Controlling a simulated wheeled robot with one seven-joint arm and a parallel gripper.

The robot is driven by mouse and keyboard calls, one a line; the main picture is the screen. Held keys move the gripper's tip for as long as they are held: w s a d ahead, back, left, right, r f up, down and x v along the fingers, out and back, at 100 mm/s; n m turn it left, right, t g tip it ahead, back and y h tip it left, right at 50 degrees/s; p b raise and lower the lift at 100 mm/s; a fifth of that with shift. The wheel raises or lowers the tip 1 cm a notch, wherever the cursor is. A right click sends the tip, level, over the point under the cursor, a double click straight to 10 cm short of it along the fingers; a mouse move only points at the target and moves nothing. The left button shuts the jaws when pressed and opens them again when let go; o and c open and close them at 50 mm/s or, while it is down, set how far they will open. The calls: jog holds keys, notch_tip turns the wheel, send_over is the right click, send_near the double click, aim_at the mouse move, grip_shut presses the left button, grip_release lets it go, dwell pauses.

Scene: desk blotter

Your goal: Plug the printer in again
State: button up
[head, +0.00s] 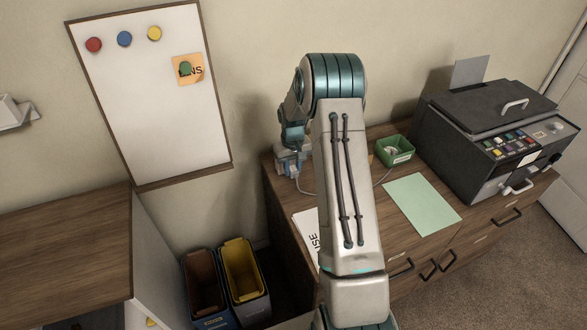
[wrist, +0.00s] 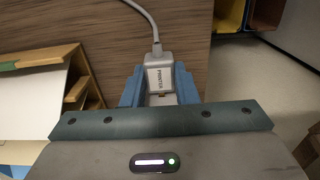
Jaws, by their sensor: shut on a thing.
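A pale grey plug (wrist: 158,72) with dark lettering on its face, which seems to read PRINTER, is between the blue jaws of my gripper (wrist: 160,90) in the wrist view. The jaws are shut on its sides. Its grey cable (wrist: 147,20) runs up from it, over brown wood. In the head view my gripper (head: 290,160) is low over the back left end of the wooden cabinet (head: 375,210), and a thin cable (head: 304,190) shows beside it. The dark printer (head: 480,135) stands at the cabinet's right end. I cannot make out a socket.
A green box (head: 394,150) and a pale green sheet (head: 422,204) lie between my arm and the printer. A printed white sheet (head: 306,232) is partly behind my arm. Brown and yellow bins (head: 240,265) stand on the floor at left. A whiteboard (head: 150,110) hangs above.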

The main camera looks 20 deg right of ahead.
aim_at(292, 167)
jog(key=shift+w, duration=0.15)
jog(key=shift+w, duration=0.25)
jog(key=o, duration=1.1)
notch_tip(292, 167, up, 14)
jog(key=shift+f+b, duration=0.1)
jog(key=shift+b, duration=0.3)
